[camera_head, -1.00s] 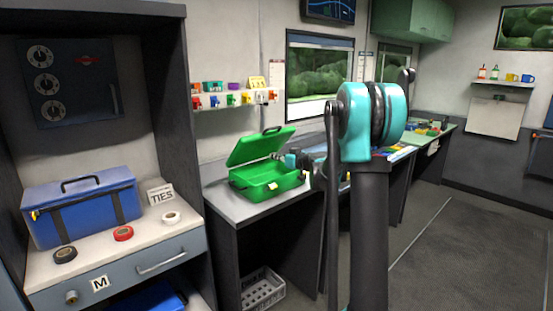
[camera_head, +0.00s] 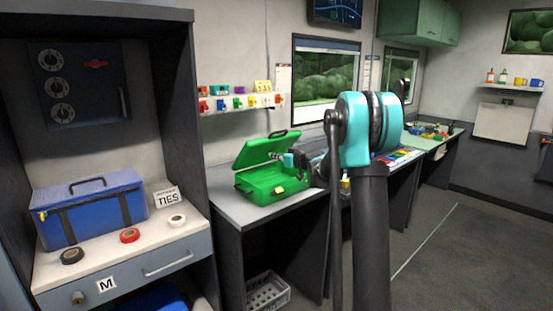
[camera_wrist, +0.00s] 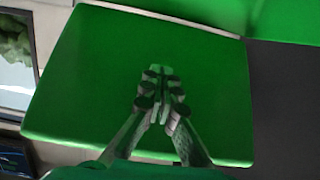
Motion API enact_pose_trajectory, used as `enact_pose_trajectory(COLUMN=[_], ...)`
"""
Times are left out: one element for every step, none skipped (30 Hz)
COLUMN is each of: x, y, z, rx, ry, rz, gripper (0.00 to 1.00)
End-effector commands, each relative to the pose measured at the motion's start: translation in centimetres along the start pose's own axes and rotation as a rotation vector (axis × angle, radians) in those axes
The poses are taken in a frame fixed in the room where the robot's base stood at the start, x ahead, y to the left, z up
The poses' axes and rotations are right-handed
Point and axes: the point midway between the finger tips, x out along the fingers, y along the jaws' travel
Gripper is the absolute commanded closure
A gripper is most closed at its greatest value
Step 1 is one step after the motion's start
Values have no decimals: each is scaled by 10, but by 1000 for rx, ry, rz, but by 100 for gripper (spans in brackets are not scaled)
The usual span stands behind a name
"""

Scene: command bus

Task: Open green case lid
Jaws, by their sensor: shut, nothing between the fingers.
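The green case stands on the grey counter, its lid (camera_head: 264,149) raised and tilted back at an angle above the base (camera_head: 270,190). A dark handle is on the lid's upper edge. My gripper (camera_head: 285,159) is at the right side of the case, near the opening between lid and base. In the wrist view my gripper (camera_wrist: 160,72) has its fingertips together, empty, in front of a broad green panel (camera_wrist: 90,75) that looks like the lid. I cannot tell whether the fingertips touch it.
The grey counter (camera_head: 229,208) has a small bare strip left of the case. A shelf (camera_head: 240,106) with small coloured items hangs above. A blue bag (camera_head: 95,205) and tape rolls lie on the left cabinet. A grey crate (camera_head: 268,292) is under the counter. Floor at right is clear.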

Motion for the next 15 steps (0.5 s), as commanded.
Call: enact_pose_trajectory(x=[3, 4, 6, 7, 8, 10, 12, 13, 14, 16, 17, 19, 20, 21, 23], y=[0, 0, 0, 0, 0, 0, 0, 0, 0, 0, -1, -1, -1, -1, -1], z=[-1, -1, -2, -2, -2, -3, -4, -4, -5, -5, -5, -6, -6, -7, -7], rx=[0, 0, 0, 0, 0, 0, 0, 0, 0, 0, 0, 0, 0, -1, -1], ry=[0, 0, 0, 0, 0, 0, 0, 0, 0, 0, 0, 0, 0, 0, 0], rz=[-1, -1, -1, -1, -1, -1, -1, -1, -1, -1, -1, -1, -1, -1, -1], gripper=[100, 100, 100, 100, 100, 100, 100, 100, 100, 100, 100, 100, 100, 100, 100])
